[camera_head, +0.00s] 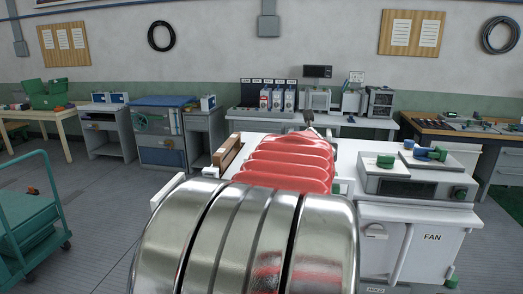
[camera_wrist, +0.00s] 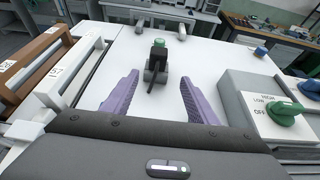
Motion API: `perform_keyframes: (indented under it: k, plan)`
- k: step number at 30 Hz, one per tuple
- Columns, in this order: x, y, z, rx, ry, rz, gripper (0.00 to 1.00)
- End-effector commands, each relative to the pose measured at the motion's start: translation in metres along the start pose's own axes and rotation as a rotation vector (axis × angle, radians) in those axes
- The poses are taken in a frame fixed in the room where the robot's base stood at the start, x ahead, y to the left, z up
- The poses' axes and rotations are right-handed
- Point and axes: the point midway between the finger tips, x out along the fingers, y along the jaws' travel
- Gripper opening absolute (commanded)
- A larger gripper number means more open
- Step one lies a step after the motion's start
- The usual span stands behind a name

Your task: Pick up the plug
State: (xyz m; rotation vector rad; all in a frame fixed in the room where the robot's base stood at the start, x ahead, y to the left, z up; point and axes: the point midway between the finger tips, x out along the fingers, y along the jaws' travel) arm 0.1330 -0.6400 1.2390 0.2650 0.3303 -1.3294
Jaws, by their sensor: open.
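The likely plug (camera_wrist: 156,66) is a small dark upright piece with a green-topped part behind it, standing on the white top (camera_wrist: 110,58) in the wrist view. My gripper (camera_wrist: 159,82) has its two purple fingers spread wide, one on each side of the dark piece and nearer the camera. The fingers do not appear to touch it, and nothing is held between them. In the head view my red and metal arm covers the middle of the white top, and I cannot make out the plug there.
A grey control box with a green knob (camera_wrist: 284,108) marked HIGH, LOW and OFF stands to the right. A brown bar (camera_wrist: 30,60) and white rails lie to the left. A blue knob (camera_wrist: 260,51) is behind right. A teal cart (camera_head: 28,225) stands at far left.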

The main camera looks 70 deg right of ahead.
Motion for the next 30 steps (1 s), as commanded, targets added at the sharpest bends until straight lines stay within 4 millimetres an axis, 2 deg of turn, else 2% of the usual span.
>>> perform_keyframes:
  k: [16,21,30]
  plan:
    - [0.059,-0.001,-0.001,0.001,0.002,-0.001,0.53]
    - [0.066,-0.001,0.000,0.000,0.000,-0.002,0.53]
    - [0.066,-0.001,0.000,0.000,0.000,-0.003,0.53]
